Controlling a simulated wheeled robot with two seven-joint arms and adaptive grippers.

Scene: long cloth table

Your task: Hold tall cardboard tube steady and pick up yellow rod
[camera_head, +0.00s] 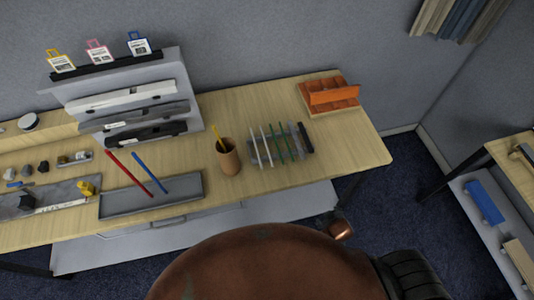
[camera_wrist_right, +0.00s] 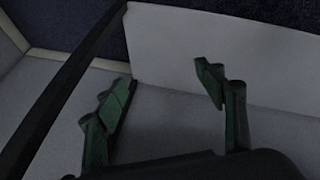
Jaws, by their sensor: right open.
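The tall cardboard tube (camera_head: 229,160) stands upright on the wooden table in the camera_head view, open at the top. The yellow rod (camera_head: 219,139) stands inside it, its upper part sticking out above the rim and leaning slightly left. The lower part of the rod is hidden in the tube. My right gripper (camera_wrist_right: 164,84) shows only in the right wrist view, with its two green fingers apart and nothing between them. The tube and rod are not in that view. My left gripper is not in view.
Right of the tube, a grey rack (camera_head: 281,146) holds several thin white and green rods. Left of it, a grey tray (camera_head: 151,196) holds a red rod and a blue rod. An orange holder (camera_head: 331,95) stands at the table's far right corner. A grey stepped stand (camera_head: 130,98) is behind.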

